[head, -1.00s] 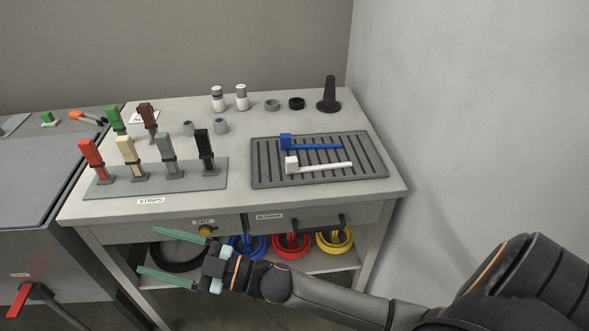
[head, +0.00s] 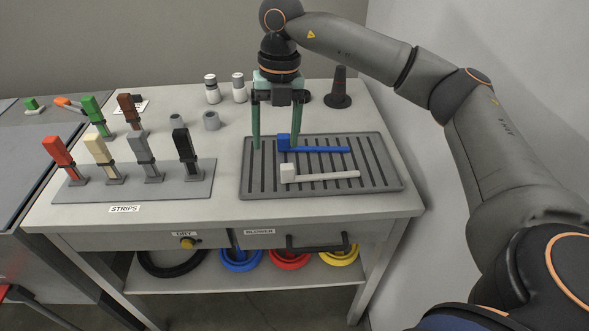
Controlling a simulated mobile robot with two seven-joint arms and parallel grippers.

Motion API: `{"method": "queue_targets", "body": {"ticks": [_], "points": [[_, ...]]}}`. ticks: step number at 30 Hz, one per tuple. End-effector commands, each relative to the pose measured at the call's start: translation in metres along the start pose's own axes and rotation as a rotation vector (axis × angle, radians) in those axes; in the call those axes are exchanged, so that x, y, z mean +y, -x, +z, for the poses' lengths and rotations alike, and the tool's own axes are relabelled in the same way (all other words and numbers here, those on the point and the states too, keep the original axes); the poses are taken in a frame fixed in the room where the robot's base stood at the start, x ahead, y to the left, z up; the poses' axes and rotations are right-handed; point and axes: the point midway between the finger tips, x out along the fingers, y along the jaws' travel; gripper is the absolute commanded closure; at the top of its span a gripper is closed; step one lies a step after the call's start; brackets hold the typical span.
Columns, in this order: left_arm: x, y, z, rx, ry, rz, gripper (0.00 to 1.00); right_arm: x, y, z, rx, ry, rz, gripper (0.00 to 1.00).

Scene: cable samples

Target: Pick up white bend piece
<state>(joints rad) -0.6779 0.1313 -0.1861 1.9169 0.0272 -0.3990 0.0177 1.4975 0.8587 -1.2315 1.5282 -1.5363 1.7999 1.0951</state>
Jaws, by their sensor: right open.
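The white bend piece (head: 320,175) lies on the grey slotted tray (head: 392,186), its block end to the left and its thin strip pointing right. A blue piece of the same shape (head: 320,149) lies behind it on the tray. My right gripper (head: 276,147) is open and points down over the back left part of the tray. Its fingers are on either side of the blue piece's block end in the picture; I cannot tell their exact height. It is behind the white piece and apart from it. My left gripper is not in view.
A rack (head: 135,194) with several coloured strips stands left of the tray. A wall closes off the right side.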

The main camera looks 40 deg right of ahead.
Motion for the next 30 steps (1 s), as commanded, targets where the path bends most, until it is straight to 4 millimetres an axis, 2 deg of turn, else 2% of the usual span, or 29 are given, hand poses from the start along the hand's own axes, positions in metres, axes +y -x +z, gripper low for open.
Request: {"method": "queue_targets", "body": {"ticks": [3, 5, 8, 15, 23, 30], "points": [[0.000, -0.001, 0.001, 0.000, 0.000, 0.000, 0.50, -0.022, 0.017, 0.011, -0.051, -0.065, -0.068, 0.25], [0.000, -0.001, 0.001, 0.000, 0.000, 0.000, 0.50, -0.028, 0.017, 0.012, -0.059, -0.080, -0.085, 0.25], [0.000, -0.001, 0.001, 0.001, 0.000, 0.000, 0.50, -0.032, 0.005, 0.014, -0.062, -0.087, -0.095, 0.25], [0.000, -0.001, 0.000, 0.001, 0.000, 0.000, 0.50, -0.034, -0.037, 0.015, -0.060, -0.084, -0.092, 0.25], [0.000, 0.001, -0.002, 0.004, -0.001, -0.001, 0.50, -0.033, -0.058, 0.016, -0.060, -0.081, -0.090, 0.25], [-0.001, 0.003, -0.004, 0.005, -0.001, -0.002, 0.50, -0.030, -0.094, 0.015, -0.060, -0.081, -0.090, 0.25]]}}
